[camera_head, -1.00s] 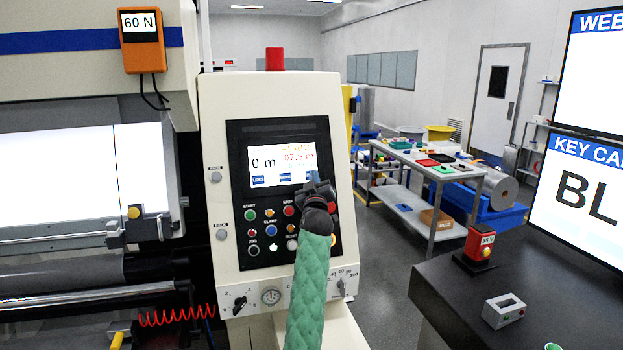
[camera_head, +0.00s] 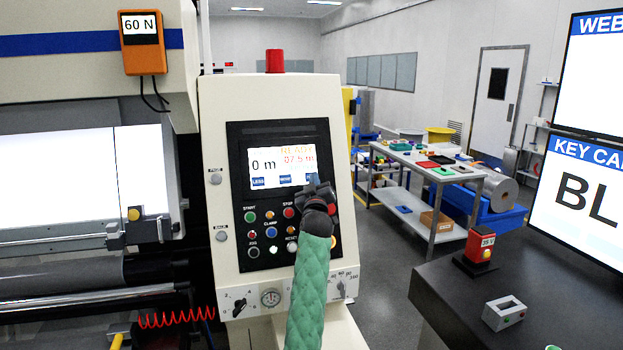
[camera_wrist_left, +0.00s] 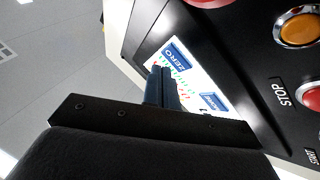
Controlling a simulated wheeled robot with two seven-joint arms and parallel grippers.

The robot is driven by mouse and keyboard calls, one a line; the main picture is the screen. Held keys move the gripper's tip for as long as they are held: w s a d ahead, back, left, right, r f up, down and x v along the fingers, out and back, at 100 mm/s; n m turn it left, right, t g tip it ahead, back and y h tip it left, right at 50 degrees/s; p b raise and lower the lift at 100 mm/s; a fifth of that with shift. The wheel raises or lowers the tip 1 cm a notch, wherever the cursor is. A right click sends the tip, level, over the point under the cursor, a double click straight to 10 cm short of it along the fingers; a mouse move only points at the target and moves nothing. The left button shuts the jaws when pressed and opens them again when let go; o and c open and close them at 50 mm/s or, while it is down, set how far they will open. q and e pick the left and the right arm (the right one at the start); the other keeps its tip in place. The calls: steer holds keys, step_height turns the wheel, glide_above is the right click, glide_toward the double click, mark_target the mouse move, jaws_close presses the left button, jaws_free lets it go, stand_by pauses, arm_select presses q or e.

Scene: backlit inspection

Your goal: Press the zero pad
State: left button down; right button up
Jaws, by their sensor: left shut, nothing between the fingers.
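The ZERO pad (camera_wrist_left: 176,54) is a blue, white-lettered field on the lit screen (camera_head: 281,163) of the control panel. In the head view my left gripper (camera_head: 316,182) covers most of it, at the screen's lower right corner. My left gripper is shut and empty. In the wrist view its fingertips (camera_wrist_left: 160,74) are right beside the ZERO pad; I cannot tell whether they touch the screen. Two more blue pads, LESS (camera_head: 258,182) and a middle one (camera_head: 285,180), lie to the left. The screen reads 0 m, with red text above right. My right gripper is not in view.
Below the screen are several buttons, among them green START (camera_head: 250,217), red STOP (camera_head: 288,213) and blue CLAMP (camera_head: 271,232). A red lamp (camera_head: 275,61) tops the panel. A dark desk (camera_head: 455,310) with monitors stands at right; machine rollers are at left.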

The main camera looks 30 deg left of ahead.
arm_select(q)
steer(key=shift+w+a+f+b, duration=0.15)
steer(key=shift+w+a+b, duration=0.1)
steer(key=shift+b, duration=0.15)
steer(key=shift+a, duration=0.1)
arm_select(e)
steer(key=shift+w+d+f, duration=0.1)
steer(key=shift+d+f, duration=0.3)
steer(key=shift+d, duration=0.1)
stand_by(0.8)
arm_select(q)
steer(key=shift+w+a+f, duration=0.15)
steer(key=shift+w+a, duration=0.05)
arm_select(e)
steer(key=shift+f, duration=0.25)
arm_select(q)
steer(key=shift+s+d, duration=0.1)
stand_by(0.6)
steer(key=shift+s+d+r, duration=0.35)
steer(key=shift+s+d, duration=0.05)
steer(key=shift+d, duration=0.1)
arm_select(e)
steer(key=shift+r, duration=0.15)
